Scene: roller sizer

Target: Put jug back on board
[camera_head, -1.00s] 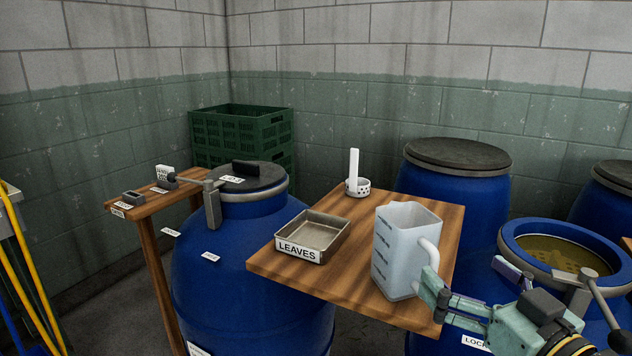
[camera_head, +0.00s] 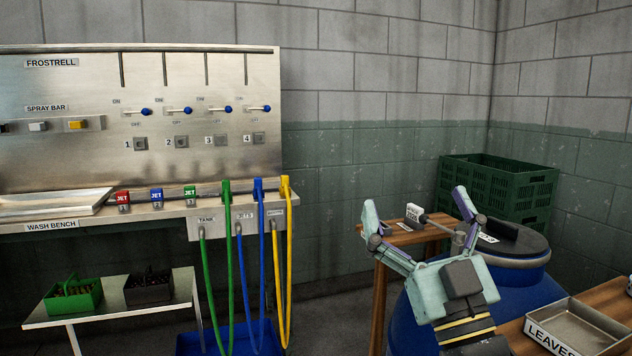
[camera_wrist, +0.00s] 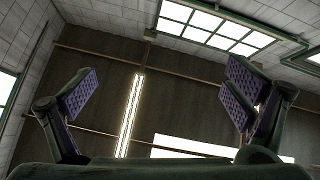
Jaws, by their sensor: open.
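My gripper (camera_head: 418,222) is open and empty, raised in front of the blue barrel and the small wooden shelf in the head view. In the wrist view my gripper (camera_wrist: 160,98) shows its two fingers wide apart with nothing between them, facing the ceiling. The jug is not in either current view. The wooden board (camera_head: 617,297) shows only in part at the lower right of the head view, with the metal LEAVES tray (camera_head: 578,330) on it.
A blue barrel (camera_head: 405,325) with a dark lid stands behind my gripper. A green crate (camera_head: 500,185) is in the corner. The wash bench (camera_head: 50,225) with hanging hoses (camera_head: 265,270) is at left. A low table (camera_head: 110,310) holds two small baskets.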

